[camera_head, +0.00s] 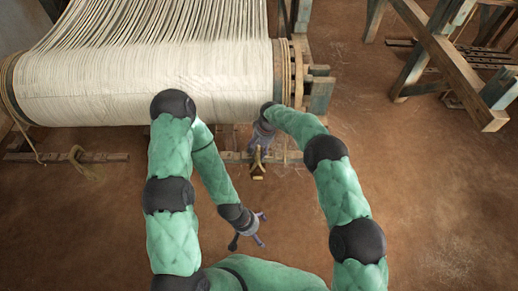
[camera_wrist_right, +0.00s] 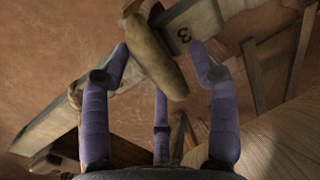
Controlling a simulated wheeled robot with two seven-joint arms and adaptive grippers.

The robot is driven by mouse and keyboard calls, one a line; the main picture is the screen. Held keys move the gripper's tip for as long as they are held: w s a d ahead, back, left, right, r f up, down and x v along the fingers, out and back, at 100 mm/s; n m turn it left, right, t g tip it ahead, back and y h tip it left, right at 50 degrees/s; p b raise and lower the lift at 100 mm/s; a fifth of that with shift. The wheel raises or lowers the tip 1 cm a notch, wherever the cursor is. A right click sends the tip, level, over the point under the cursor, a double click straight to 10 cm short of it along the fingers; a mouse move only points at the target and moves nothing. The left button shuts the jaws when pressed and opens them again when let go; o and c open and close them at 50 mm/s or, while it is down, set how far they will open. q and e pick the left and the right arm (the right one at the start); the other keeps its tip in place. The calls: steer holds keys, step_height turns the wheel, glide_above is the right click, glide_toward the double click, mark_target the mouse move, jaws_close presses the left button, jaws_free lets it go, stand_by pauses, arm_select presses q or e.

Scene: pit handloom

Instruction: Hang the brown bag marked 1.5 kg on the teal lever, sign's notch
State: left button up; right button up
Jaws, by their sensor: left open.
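A brown, elongated bag (camera_wrist_right: 155,58) lies between the fingers of my right gripper (camera_wrist_right: 160,62) in the right wrist view. No weight mark is readable on it. The fingers bend inward, but I cannot tell if they press on it. Behind it runs a pale grey-teal bar (camera_wrist_right: 48,128), probably the lever, with a dark figure 3 near its upper part. No notch is clear. In the head view my right gripper (camera_head: 259,147) is over the bar by the roller's right end, with a small brown shape (camera_head: 258,173) below it. My left gripper (camera_head: 250,232) is open and empty above bare floor.
A large roller of white warp threads (camera_head: 150,85) fills the upper left. A low wooden rail (camera_head: 105,157) runs below it, with a tan knotted cord (camera_head: 82,160). A wooden trestle frame (camera_head: 430,60) stands upper right. The brown floor at lower right is clear.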

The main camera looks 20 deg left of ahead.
steer(key=shift+s+f, duration=0.2)
steer(key=shift+f, duration=0.05)
steer(key=shift+w, duration=0.1)
steer(key=shift+r, duration=0.15)
steer(key=shift+r+p, duration=0.5)
steer(key=shift+p, duration=0.1)
steer(key=shift+s+d+r+p, duration=0.1)
steer(key=shift+s+r+p, duration=0.15)
steer(key=shift+r+p, duration=0.7)
steer(key=s+d+p, duration=0.4)
steer(key=s+p, duration=0.4)
steer(key=s, duration=0.7)
steer(key=d+m+b, duration=0.2)
steer(key=d+b, duration=0.2)
steer(key=d, duration=2)
steer(key=shift+w+d, duration=0.15)
